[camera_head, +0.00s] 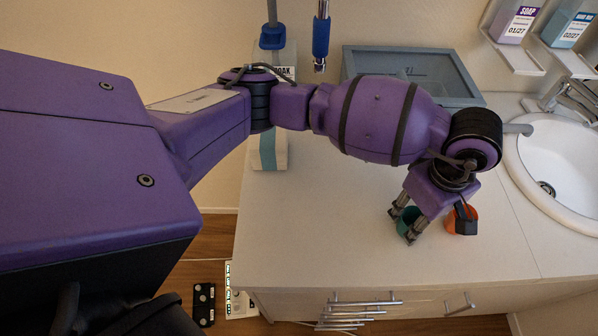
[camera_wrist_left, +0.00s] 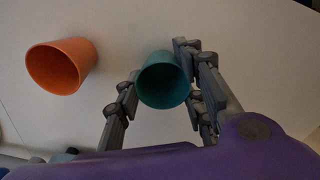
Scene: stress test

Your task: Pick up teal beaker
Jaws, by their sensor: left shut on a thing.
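The teal beaker (camera_wrist_left: 164,82) is between the fingers of my left gripper (camera_wrist_left: 158,90) in the left wrist view, its open mouth facing the camera. In the head view the teal beaker (camera_head: 409,220) shows partly behind the fingers of my left gripper (camera_head: 406,222), over the white counter. The gripper is shut on it. I cannot tell whether the beaker touches the counter. My right gripper is not in view.
An orange cup (camera_wrist_left: 62,66) stands beside the teal beaker; in the head view the orange cup (camera_head: 470,218) is partly hidden by my gripper. A sink (camera_head: 560,150) is at the right. A blue-grey glass-topped box (camera_head: 470,80) is at the back. The counter (camera_head: 320,220) is clear at left.

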